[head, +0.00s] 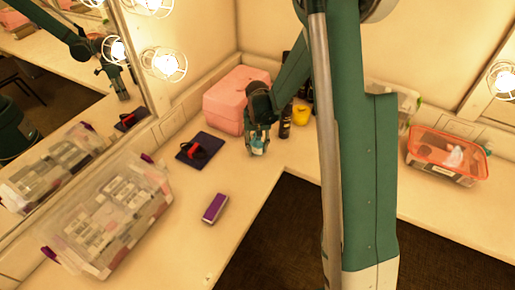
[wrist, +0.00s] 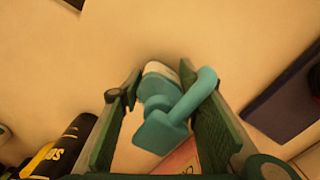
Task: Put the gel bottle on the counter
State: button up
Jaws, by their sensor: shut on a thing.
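My gripper (head: 258,140) hangs low over the counter (head: 250,180) near its inner corner. It is shut on the gel bottle (head: 259,147), which shows as a small light-blue and white shape between the fingers. In the wrist view, the bottle's teal pump top and spout (wrist: 165,110) sit between the two green finger pads (wrist: 165,115), with a whitish part beyond. The fingers hide much of the bottle. I cannot tell whether its base touches the counter.
A pink box (head: 225,100) stands behind the gripper, and a dark bottle (head: 285,125) and yellow item (head: 301,114) stand close right. A dark pad (head: 202,150), purple-topped block (head: 215,208) and clear bin (head: 115,215) lie left. An orange-rimmed container (head: 447,155) stands far right.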

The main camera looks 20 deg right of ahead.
jog(key=shift+f, duration=0.2)
jog(key=o, duration=1)
jog(key=shift+c, duration=0.2)
jog(key=shift+r, duration=0.25)
jog(key=shift+r+p, duration=0.85)
jog(key=shift+r, duration=5.1)
